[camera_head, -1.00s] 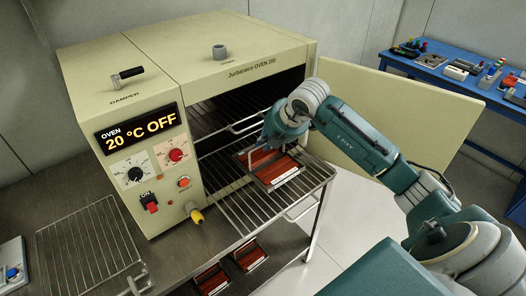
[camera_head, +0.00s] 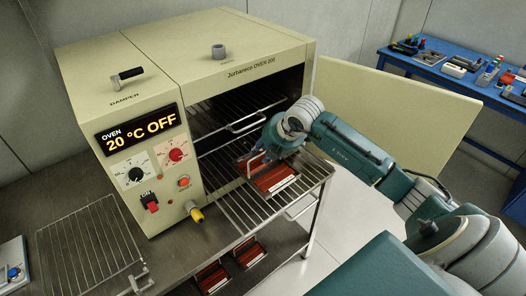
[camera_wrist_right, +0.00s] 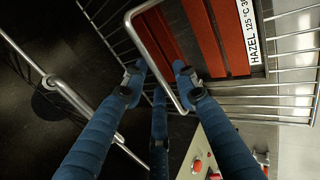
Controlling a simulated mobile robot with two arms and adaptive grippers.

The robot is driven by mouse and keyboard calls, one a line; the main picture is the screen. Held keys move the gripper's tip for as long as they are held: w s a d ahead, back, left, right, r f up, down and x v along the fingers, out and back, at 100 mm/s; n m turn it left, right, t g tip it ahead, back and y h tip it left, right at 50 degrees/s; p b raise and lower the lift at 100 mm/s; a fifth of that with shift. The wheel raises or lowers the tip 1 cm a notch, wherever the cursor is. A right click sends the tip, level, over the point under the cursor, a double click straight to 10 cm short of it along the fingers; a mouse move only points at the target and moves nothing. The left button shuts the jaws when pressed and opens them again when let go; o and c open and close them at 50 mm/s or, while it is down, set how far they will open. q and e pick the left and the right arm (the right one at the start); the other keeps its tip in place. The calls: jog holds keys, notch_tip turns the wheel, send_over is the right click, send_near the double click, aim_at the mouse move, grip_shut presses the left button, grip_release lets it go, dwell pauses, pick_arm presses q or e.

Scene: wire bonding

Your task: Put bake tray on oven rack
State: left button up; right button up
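The bake tray (camera_head: 292,186) has reddish-brown strips and a white label, which starts "HAZEL 125 °C" in the wrist view (camera_wrist_right: 252,30). It lies on the pulled-out wire oven rack (camera_head: 228,201), near its front right part. My right gripper (camera_head: 262,165) is at the tray's back left side. In the wrist view my right gripper (camera_wrist_right: 160,83) has its fingers spread on either side of the tray's metal handle (camera_wrist_right: 158,56), with gaps visible between fingers and handle. In the head view the arm hides part of the tray. My left gripper is not in view.
The beige oven (camera_head: 190,90) reads "20 °C OFF", and its door (camera_head: 410,110) stands open at the right. Another wire rack (camera_head: 90,250) lies at the left. A blue bench (camera_head: 480,85) is behind.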

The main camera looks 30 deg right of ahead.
jog(key=b+v, duration=0.2)
jog(key=v, duration=1)
jog(key=shift+b, duration=0.4)
jog(key=shift+w, duration=0.1)
